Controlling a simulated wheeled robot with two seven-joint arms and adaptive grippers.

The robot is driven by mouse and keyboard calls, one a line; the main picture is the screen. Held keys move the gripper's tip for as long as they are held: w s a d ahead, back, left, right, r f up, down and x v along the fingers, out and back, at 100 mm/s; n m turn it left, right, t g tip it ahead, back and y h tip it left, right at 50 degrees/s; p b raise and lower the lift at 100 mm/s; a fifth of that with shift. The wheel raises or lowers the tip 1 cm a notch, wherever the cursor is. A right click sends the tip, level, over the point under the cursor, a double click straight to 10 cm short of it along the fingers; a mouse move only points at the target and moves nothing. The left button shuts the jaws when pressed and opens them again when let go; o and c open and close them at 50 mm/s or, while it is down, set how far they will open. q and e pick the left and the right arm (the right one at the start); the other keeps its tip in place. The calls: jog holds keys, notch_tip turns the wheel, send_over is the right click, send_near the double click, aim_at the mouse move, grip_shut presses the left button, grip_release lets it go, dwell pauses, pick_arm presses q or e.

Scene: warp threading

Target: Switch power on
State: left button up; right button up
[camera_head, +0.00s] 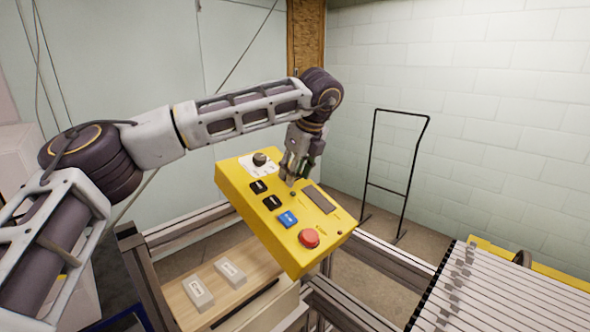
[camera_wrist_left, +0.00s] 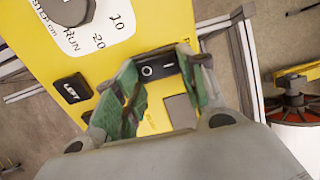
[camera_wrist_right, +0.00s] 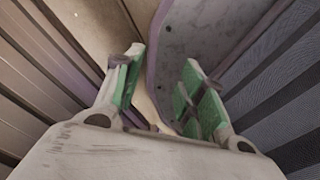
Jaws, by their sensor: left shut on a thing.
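The yellow control box (camera_head: 232,178) stands tilted in the middle of the head view. The power switch (camera_wrist_left: 158,70), a black rocker marked with a circle and a line, shows between the fingertips in the left wrist view; my arm hides it in the head view. My left gripper (camera_head: 291,182) reaches down onto the upper part of the box. Its green-padded fingers are apart, one on each side of the switch, and closed on it. My right gripper (camera_wrist_right: 163,57) is open and empty; it shows only in the right wrist view.
The box also bears a dial (camera_head: 259,159), black buttons (camera_head: 271,202), a blue button (camera_head: 288,219), a red button (camera_head: 309,238) and a dark panel (camera_head: 319,199). Two pale blocks (camera_head: 230,273) lie on a wooden surface below. A slatted machine (camera_head: 510,305) is at lower right.

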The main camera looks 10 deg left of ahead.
pick_arm(q)
jog(key=shift+g, duration=0.3)
jog(key=o, duration=1)
jog(key=shift+r, duration=0.1)
jog(key=v, duration=1.2)
jog(key=shift+d, duration=0.15)
